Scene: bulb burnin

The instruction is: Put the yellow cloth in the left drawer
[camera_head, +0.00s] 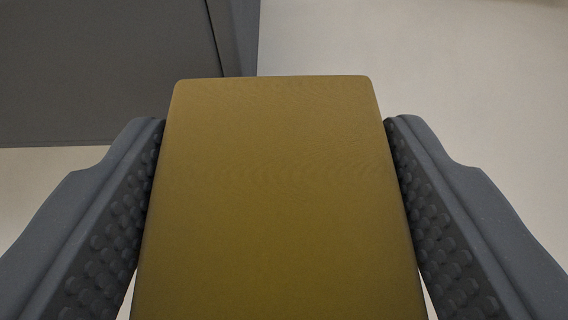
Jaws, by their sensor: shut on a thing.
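The yellow cloth (275,190) shows as a flat, folded, mustard-coloured block with rounded corners. It fills the middle of the view, from the bottom edge up to the upper part. My gripper (275,140) is shut on it, with one dark studded finger pressed along its left side and the other along its right side. The near end of the cloth runs out of the view at the bottom. The left drawer cannot be made out in this view.
A dark grey flat-sided structure (100,70) stands at the upper left beyond the cloth; I cannot tell what it is. A pale, bare surface (460,80) fills the upper right and looks clear.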

